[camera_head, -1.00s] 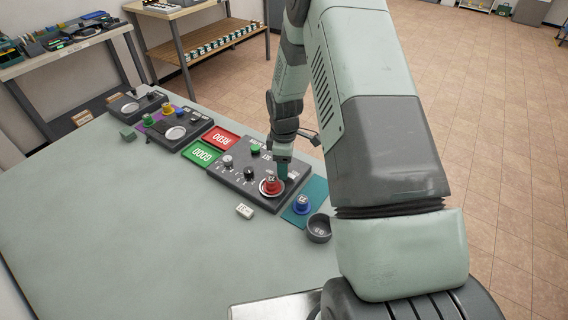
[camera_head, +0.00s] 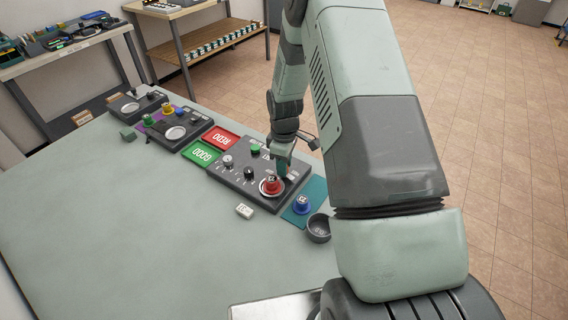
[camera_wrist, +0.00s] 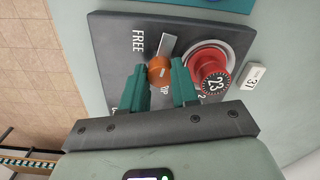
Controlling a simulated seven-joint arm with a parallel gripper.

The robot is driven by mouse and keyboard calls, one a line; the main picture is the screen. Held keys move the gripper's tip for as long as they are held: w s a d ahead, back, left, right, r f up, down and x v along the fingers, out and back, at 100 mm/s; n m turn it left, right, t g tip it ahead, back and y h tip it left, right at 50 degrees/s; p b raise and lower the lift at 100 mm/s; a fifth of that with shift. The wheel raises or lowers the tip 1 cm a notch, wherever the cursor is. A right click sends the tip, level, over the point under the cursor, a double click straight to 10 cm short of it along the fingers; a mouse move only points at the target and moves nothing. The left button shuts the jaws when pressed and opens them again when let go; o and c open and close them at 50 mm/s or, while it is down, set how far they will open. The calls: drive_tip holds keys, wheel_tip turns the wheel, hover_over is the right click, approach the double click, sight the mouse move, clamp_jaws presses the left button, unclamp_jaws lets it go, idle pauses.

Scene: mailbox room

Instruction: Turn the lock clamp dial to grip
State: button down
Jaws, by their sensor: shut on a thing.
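The lock clamp dial is a small orange knob (camera_wrist: 159,72) with a flat grey bar (camera_wrist: 168,45) beside it. It sits on the dark control panel (camera_wrist: 112,28), near a FREE label and a partly hidden label ending in "IP". My gripper (camera_wrist: 160,78) has its two teal fingers closed on either side of the orange knob. In the head view my gripper (camera_head: 283,164) is low over the panel's right end, just behind the red knob (camera_head: 271,184), and hides the dial. The red knob (camera_wrist: 211,74), numbered 23, is close to the right finger.
A blue knob (camera_head: 301,204) on a teal mat and a grey cup (camera_head: 318,229) stand to the right. Green (camera_head: 202,152) and red (camera_head: 222,138) plates lie left. The table's front left is clear.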

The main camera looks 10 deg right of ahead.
drive_tip(key=m, duration=0.4)
drive_tip(key=shift+m, duration=0.3)
drive_tip(key=m, duration=0.3)
drive_tip(key=shift+m, duration=0.4)
drive_tip(key=m, duration=0.3)
drive_tip(key=shift+m, duration=2.1)
drive_tip(key=c, duration=0.8)
unclamp_jaws()
drive_tip(key=shift+c, duration=0.2)
wheel_tip(320, 180, up, 11)
